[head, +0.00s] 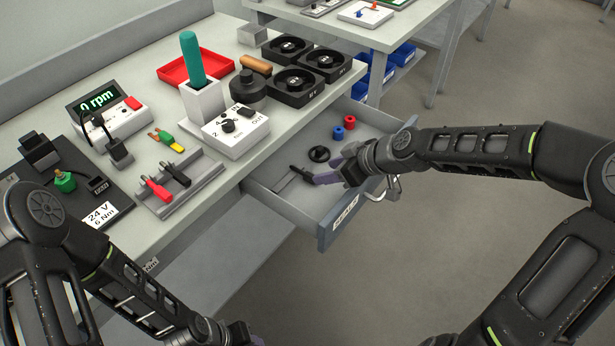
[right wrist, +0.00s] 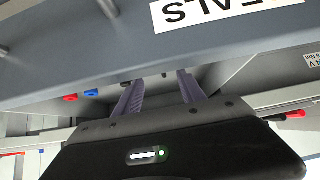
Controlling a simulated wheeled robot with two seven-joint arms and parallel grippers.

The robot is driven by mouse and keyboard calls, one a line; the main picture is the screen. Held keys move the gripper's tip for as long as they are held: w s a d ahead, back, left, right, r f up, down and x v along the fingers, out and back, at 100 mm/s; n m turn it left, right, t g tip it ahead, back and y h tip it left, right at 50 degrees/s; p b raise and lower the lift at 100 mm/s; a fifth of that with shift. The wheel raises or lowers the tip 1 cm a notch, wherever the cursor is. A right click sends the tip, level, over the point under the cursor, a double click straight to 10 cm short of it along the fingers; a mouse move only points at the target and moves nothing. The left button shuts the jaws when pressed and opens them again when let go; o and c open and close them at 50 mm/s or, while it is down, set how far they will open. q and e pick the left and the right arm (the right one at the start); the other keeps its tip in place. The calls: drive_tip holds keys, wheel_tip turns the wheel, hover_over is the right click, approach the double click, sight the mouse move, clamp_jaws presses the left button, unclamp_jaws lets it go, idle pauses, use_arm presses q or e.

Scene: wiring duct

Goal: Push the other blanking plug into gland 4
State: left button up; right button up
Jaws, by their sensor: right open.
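My right gripper (head: 322,178) reaches into the open drawer (head: 270,200) from the right, its purple fingers low over the drawer floor. The right wrist view shows its fingers (right wrist: 162,90) apart, with no clear object held. A small black piece (head: 300,172) lies by the fingertips. A black ring (head: 319,154) lies just behind. Blue (head: 338,133) and red (head: 350,122) small cylinders stand farther back; they also show left of the fingers in the right wrist view. I cannot tell which piece is the blanking plug, and I cannot make out gland 4. My left gripper (head: 245,338) is partly cut off at the bottom edge.
The drawer front (head: 345,222) and its handle (head: 392,190) are close under my right wrist.

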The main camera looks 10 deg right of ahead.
sight(312, 175)
drive_tip(key=shift+w+a+f, duration=0.25)
drive_tip(key=shift+w+f, duration=0.05)
drive_tip(key=shift+f, duration=0.1)
drive_tip(key=shift+b+x, duration=0.45)
drive_tip(key=shift+x, duration=2.2)
clamp_jaws()
